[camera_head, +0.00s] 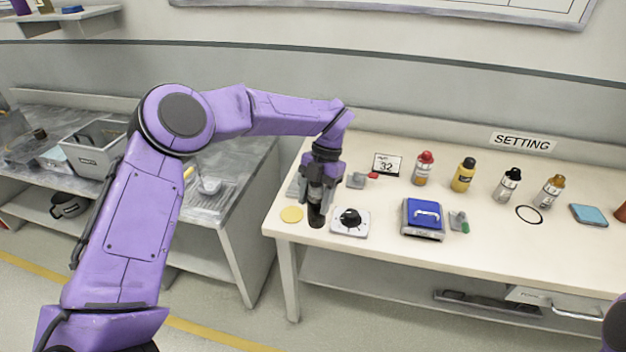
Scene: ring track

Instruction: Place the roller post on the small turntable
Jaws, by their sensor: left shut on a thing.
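My left gripper (317,196) points down over the left front of the pale table and is shut on a dark, upright cylinder, which looks like the roller post (317,217). The gripper hides its upper part. I cannot tell whether its foot touches the table. A flat yellow disc (291,214) lies just left of it. A white square plate with a black knob (350,221) sits just right of it. I cannot tell for sure which thing is the small turntable. My right gripper is out of view; only a bit of purple arm shows at the lower right.
On the table (480,261) stand a number card (387,164), a red-capped bottle (423,169), a yellow bottle (463,175), more bottles, a blue-topped box (423,218) and a black ring (529,214). A grey bench with a bin (92,155) is at the left.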

